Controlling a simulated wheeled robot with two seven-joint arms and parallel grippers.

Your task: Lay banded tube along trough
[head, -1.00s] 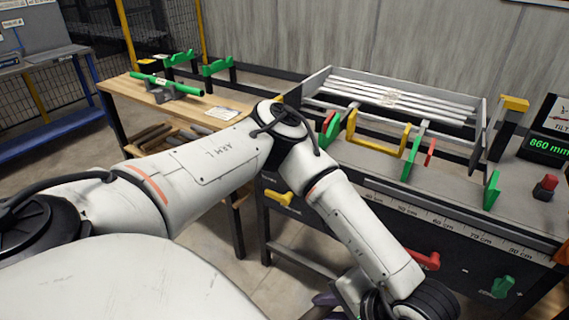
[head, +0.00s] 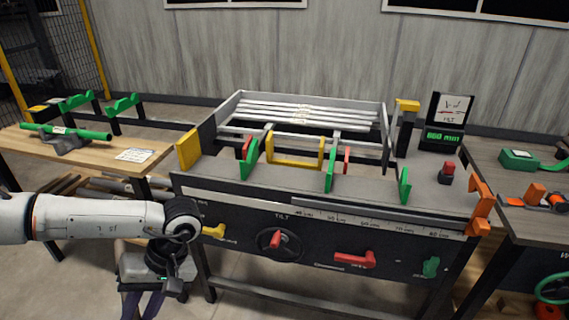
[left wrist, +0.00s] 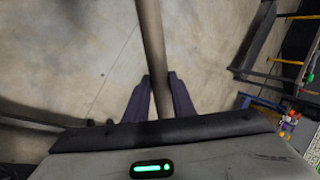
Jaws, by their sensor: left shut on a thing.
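My left gripper (head: 142,306) points down at the lower left of the head view, left of the bench. In the left wrist view, its purple fingers (left wrist: 161,85) are shut on a dark grey tube (left wrist: 152,35) that runs up out of the picture. No band shows on the visible part. The bench (head: 290,225) has a long grey rail with a centimetre scale (head: 370,221) along its front edge. Green notched supports (head: 329,170) and a yellow U-shaped bracket (head: 294,164) stand above it. I cannot tell which part is the trough. My right gripper is out of view.
A tilted rack (head: 240,97) of white tubes stands behind the supports. A green tube (head: 90,134) rests on the left wooden table, with dark tubes on its lower shelf. An orange clamp (head: 480,208) is at the bench's right end. Bare floor lies between table and bench.

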